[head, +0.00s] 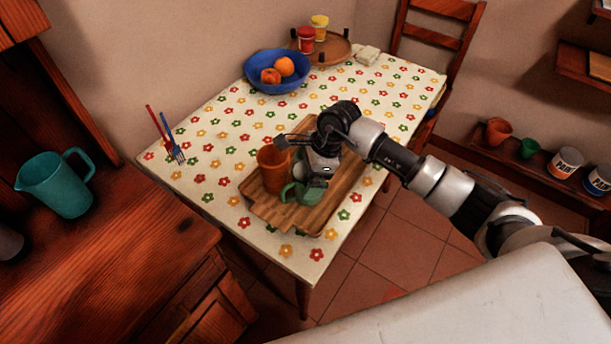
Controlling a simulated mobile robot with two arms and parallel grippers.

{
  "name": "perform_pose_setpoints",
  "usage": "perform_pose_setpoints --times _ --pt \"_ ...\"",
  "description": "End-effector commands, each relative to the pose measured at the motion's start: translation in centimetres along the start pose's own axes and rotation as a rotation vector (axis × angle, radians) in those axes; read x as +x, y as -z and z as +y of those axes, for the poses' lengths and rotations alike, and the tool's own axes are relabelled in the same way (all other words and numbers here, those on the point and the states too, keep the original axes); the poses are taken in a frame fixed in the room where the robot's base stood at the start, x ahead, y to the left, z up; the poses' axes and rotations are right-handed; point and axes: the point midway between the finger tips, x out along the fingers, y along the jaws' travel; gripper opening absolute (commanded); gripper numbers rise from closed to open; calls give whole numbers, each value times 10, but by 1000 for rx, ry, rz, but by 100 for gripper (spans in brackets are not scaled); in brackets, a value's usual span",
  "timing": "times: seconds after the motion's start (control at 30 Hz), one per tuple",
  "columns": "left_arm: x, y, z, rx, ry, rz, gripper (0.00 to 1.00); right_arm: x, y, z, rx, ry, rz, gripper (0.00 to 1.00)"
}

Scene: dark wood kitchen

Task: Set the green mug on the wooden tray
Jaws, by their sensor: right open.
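The wooden tray (339,191) lies on the flowered tablecloth, towards the near side of the table. The green mug (308,192) is on the tray, partly hidden behind my right gripper. An orange cup (273,170) stands on the tray just left of the green mug. My right gripper (291,162) reaches in from the right and is over the tray, above and beside the mug. It is open. Whether its fingers touch the mug or the orange cup cannot be made out. My left gripper is out of view.
A blue bowl of fruit (262,84) and a round board (338,50) with a red jar (306,42) and a yellow jar (320,27) stand at the back. A teal pitcher (57,188) is on the left counter.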

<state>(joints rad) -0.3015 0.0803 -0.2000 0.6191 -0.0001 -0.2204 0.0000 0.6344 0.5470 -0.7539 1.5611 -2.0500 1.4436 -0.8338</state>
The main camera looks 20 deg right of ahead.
Motion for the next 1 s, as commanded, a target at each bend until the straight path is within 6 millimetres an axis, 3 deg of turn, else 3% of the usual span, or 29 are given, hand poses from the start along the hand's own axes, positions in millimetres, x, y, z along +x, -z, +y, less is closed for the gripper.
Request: perform_pose_setpoints --times 0.3,0.5,1.0 --pt "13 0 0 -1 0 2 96 -68 1 -1 -3 6 3 100" --pt "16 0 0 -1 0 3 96 -97 1 0 -1 3 2 100" --pt "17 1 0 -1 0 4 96 -107 0 0 0 -1 1 100"
